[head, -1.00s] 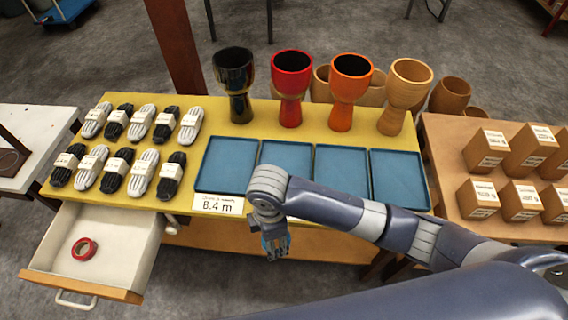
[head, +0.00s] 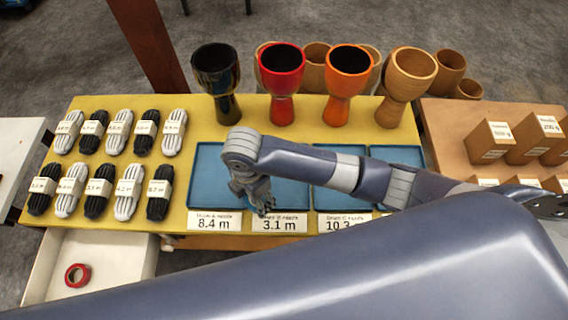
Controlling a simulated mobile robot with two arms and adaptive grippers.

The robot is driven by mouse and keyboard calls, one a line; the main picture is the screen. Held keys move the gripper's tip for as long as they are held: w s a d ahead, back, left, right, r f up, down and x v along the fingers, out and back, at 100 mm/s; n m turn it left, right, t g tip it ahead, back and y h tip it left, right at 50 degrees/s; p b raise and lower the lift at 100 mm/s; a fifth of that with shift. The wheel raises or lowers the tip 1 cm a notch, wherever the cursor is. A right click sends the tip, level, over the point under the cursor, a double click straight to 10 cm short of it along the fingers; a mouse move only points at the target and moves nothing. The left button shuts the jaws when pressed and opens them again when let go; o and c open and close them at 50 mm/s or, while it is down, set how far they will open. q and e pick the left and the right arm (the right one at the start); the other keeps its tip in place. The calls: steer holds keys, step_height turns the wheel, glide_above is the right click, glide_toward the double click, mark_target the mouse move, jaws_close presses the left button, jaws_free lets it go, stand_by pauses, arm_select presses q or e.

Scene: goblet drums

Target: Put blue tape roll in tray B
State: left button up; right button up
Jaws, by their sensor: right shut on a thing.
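My right gripper (head: 261,202) hangs over the near left part of tray B (head: 291,194), the second blue tray from the left, behind the label reading 3.1 m. Its fingers are shut. The blue tape roll is hard to make out between the fingers against the blue tray; a bit of blue showed there a moment ago. I cannot tell whether the roll touches the tray floor. My right arm covers the far part of tray B. My left gripper is out of view.
Tray A (head: 207,182) is empty at the left; tray C (head: 330,200) is partly behind my arm. Goblet drums, including a red one (head: 282,80), stand behind the trays. Rope bundles fill the table's left. A red tape roll (head: 77,275) lies in the open drawer (head: 115,257).

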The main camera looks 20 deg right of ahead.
steer(key=w+d, duration=0.1)
steer(key=d, duration=0.1)
steer(key=w+d+p, duration=0.1)
steer(key=w+d, duration=0.1)
steer(key=d, duration=0.1)
steer(key=w+d+p, duration=0.1)
steer(key=d, duration=0.2)
steer(key=shift+w+f, duration=0.15)
steer(key=d, duration=0.1)
steer(key=w+d, duration=0.2)
steer(key=shift+f+p, duration=0.25)
steer(key=shift+p, duration=0.15)
steer(key=f, duration=0.1)
steer(key=f+p, duration=0.1)
steer(key=f, duration=0.1)
steer(key=shift+w+d, duration=0.2)
steer(key=shift+d, duration=0.1)
steer(key=shift+f, duration=0.4)
steer(key=o, duration=1)
steer(key=shift+f, duration=0.1)
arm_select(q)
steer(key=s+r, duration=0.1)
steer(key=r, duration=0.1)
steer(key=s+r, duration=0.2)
arm_select(e)
steer(key=shift+o, duration=0.2)
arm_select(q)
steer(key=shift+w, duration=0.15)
